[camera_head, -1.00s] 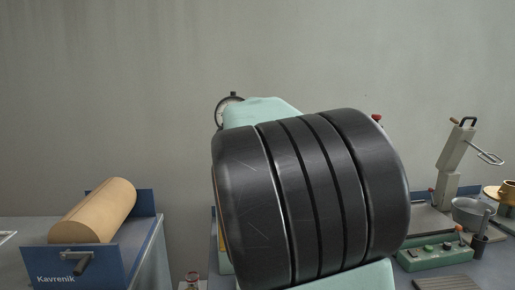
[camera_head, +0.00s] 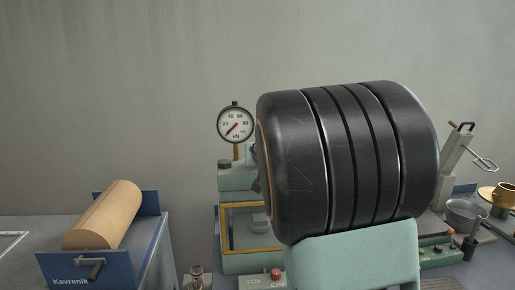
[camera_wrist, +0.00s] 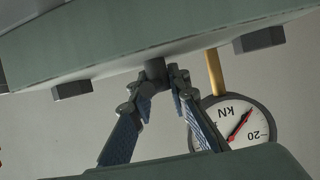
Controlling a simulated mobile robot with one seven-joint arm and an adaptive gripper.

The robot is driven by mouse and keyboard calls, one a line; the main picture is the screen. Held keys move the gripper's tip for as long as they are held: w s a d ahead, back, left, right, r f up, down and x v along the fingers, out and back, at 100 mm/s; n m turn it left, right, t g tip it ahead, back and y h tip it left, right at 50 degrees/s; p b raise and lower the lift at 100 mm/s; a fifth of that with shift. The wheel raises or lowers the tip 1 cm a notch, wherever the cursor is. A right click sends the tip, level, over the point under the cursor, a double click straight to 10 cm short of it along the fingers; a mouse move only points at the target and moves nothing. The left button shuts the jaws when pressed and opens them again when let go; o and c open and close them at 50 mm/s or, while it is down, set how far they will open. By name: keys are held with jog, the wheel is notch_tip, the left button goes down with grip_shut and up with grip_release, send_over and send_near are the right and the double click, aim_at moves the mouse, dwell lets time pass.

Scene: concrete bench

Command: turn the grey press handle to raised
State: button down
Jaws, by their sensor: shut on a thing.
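The press is the green machine (camera_head: 238,179) left of my arm in the head view, with a round kN gauge (camera_head: 235,125) on a post above it. In the wrist view, which shows the gauge (camera_wrist: 232,122) upside down, a short dark grey stub stands out from the press's green top (camera_wrist: 150,35). The stub looks like part of the grey press handle (camera_wrist: 155,67). My gripper (camera_wrist: 158,82) has its fingertips at this stub and is shut on it. The rest of the handle is hidden. My gripper is hidden behind my arm in the head view.
Two hex bolts stand on the green top, including one at left (camera_wrist: 71,88). In the head view, a blue stand with a tan roll (camera_head: 105,213) is at left. At right are a grey lever device (camera_head: 455,155), a metal bowl (camera_head: 465,213) and a brass pot (camera_head: 501,196).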

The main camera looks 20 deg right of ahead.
jog(key=shift+r+n+t+y+p, duration=0.15)
jog(key=shift+n+y+p, duration=0.7)
jog(key=shift+p, duration=2.4)
jog(key=shift+r+n+t+y+p, duration=0.15)
jog(key=shift+n+y+p, duration=0.7)
jog(key=shift+p, duration=2.35)
jog(key=y+p, duration=0.1)
jog(key=p, duration=0.2)
jog(key=shift+n, duration=0.4)
jog(key=shift+f+n+y+p, duration=0.1)
jog(key=shift+n+y+p, duration=0.5)
jog(key=shift+y+p, duration=0.5)
jog(key=shift+f+n+g+y+p, duration=0.1)
jog(key=shift+n+g+y+p, duration=0.6)
jog(key=shift+n+y, duration=0.35)
jog(key=shift+f+n+g+y, duration=0.15)
jog(key=shift+n+g+y, duration=0.45)
jog(key=shift+n+y, duration=0.65)
jog(key=n+g+y, duration=0.3)
jog(key=n, duration=0.1)
jog(key=shift+g, duration=0.3)
jog(key=shift+a+n+g+y, duration=0.1)
jog(key=shift+n+g+y, duration=0.3)
jog(key=shift+n+g, duration=0.2)
jog(key=shift+n+g+y, duration=0.5)
jog(key=shift+n+g, duration=0.4)
